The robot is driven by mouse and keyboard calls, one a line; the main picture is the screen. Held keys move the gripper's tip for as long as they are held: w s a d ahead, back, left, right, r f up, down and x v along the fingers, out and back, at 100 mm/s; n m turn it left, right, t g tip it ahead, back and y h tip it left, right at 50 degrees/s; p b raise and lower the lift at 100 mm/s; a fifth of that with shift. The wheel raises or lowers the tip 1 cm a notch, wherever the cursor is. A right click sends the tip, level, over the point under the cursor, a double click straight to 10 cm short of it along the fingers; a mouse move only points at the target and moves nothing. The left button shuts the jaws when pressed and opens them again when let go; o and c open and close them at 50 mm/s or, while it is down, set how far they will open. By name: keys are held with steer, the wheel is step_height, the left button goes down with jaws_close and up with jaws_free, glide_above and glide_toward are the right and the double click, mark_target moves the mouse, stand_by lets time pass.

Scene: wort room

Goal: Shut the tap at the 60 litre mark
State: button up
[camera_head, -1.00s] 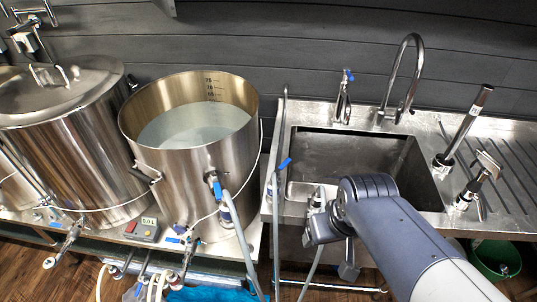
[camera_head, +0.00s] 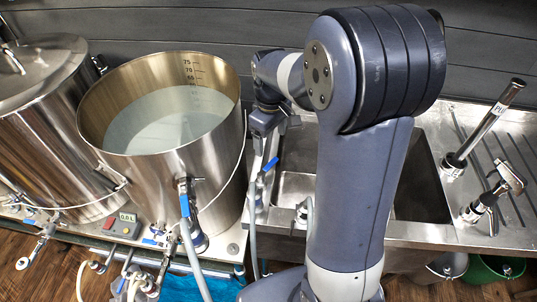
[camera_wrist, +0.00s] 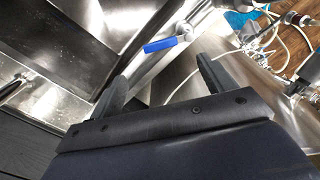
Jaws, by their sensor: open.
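The open steel kettle (camera_head: 150,172) holds water (camera_head: 165,118). Its inner wall carries a scale; the upper marks look like 75 and 70, and the water surface lies below them, too small to read exactly. A blue tap lever (camera_head: 270,164) sits on an upright pipe between kettle and sink. It also shows in the wrist view (camera_wrist: 164,45), just beyond my fingertips. My gripper (camera_wrist: 160,75) is open and empty, its two fingers apart on either side below the lever. In the head view my gripper (camera_head: 264,124) hangs above the lever, its fingers hard to make out.
A second blue-handled valve (camera_head: 184,200) with a hose is on the kettle front. A lidded vessel (camera_head: 45,125) stands left. The sink (camera_head: 420,190) is right, partly hidden by my arm. A small display box (camera_head: 125,225) sits in front of the kettle.

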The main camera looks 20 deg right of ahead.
mark_target(271, 163)
step_height(271, 163, down, 9)
steer(key=shift+f+p, duration=0.1)
steer(key=shift+p, duration=0.25)
steer(key=c, duration=1.4)
